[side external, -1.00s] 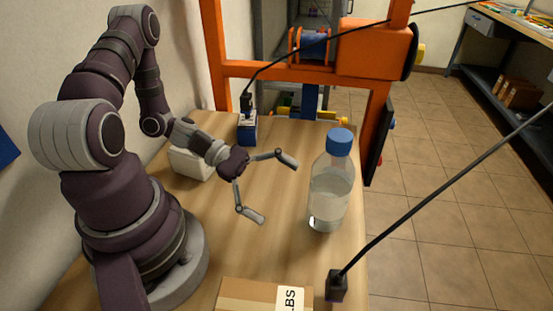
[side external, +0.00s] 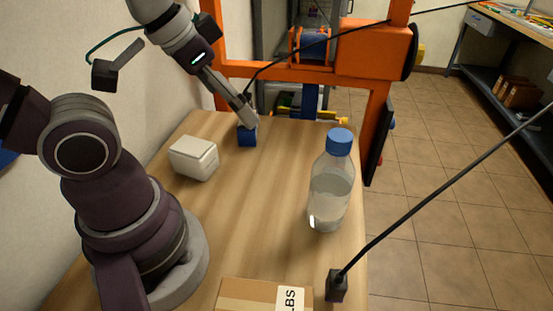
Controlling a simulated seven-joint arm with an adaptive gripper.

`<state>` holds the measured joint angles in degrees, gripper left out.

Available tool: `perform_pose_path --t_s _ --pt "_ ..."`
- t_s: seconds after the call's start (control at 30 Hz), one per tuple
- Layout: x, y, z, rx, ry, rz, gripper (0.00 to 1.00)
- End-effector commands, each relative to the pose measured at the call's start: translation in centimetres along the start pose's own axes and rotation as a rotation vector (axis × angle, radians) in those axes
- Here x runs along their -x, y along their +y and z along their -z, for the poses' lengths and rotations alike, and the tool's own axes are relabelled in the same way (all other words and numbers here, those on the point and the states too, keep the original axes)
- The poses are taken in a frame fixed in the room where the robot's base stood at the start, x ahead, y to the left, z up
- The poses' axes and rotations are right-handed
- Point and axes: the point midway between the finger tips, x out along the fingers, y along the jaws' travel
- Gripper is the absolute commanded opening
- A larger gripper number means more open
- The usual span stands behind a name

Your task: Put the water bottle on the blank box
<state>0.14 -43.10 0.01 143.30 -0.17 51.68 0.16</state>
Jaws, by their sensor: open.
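The water bottle (side external: 331,190) is clear with a blue cap and holds some clear liquid. It stands upright near the table's right edge. A plain white box (side external: 193,158) with no visible marking sits at the left of the table. My gripper (side external: 248,119) is open, seen nearly edge-on, and points down at the back of the table. It is well to the left of and behind the bottle, with nothing visible in it. Its fingertips overlap a small blue block (side external: 247,136) in the picture; I cannot tell whether they touch.
A cardboard box (side external: 258,295) with an "LBS" label lies at the front edge of the picture. A black rod rises from a dark base (side external: 336,285) at the front right. An orange frame (side external: 376,105) stands behind the table. The table's middle (side external: 255,210) is clear.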

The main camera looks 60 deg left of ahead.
Motion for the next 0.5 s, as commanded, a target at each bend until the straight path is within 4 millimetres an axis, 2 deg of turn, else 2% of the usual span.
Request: perform_pose_path --t_s 0.17,0.27,0.37,0.5 --pt "0.0 0.0 0.0 0.002 0.0 0.0 1.0" --pt "-0.7 0.0 -0.1 0.026 -0.039 -0.006 1.0" --pt "-3.0 0.1 -0.8 0.113 -0.156 -0.039 1.0" --pt "-7.0 0.8 -2.8 0.352 -0.372 -0.162 1.0"
